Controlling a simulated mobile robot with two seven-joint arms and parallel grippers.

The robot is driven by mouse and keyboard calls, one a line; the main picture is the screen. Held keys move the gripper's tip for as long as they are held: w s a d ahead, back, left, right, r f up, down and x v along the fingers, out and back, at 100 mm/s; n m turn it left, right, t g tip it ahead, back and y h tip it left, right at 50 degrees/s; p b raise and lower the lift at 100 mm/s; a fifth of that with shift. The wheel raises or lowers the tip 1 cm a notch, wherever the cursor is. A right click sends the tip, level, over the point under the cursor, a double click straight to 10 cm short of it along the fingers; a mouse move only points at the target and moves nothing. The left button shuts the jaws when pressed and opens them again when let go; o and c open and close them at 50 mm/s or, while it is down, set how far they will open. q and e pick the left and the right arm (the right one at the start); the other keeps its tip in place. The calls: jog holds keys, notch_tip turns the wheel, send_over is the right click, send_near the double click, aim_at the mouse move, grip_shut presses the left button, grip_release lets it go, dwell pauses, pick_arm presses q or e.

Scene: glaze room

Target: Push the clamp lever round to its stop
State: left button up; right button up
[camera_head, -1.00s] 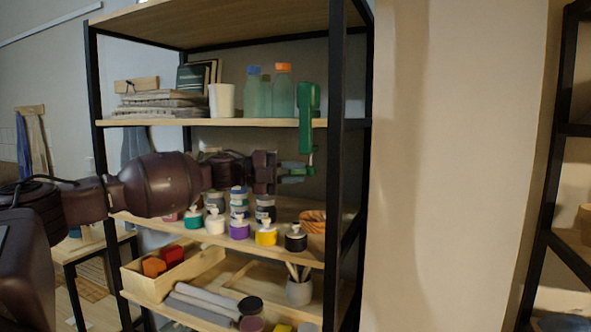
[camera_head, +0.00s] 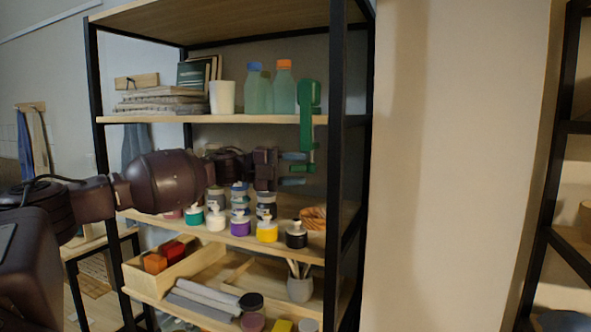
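A green clamp (camera_head: 309,100) is fixed at the front edge of the upper shelf board, near the right post. Its body hangs below the board, and a small green part, apparently its lever (camera_head: 303,168), is at its lower end. My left gripper (camera_head: 293,169) comes in from the left just under the board. Its two bluish fingers are apart, one above the other, with their tips at or beside the lower end of the clamp. I cannot tell whether they touch it. My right gripper is not in view.
Bottles (camera_head: 284,92), a white cup (camera_head: 222,98) and stacked boards (camera_head: 165,100) stand on the upper shelf. Below my gripper are several small glaze jars (camera_head: 267,232) and a coil of rope (camera_head: 313,217). The black right post (camera_head: 335,140) stands close to the clamp.

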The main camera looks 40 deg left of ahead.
pick_arm(q)
jog(key=shift+a, duration=0.1)
jog(key=b+v, duration=0.3)
jog(key=v, duration=0.7)
jog(key=shift+s+a+b, duration=0.25)
jog(key=shift+b, duration=0.05)
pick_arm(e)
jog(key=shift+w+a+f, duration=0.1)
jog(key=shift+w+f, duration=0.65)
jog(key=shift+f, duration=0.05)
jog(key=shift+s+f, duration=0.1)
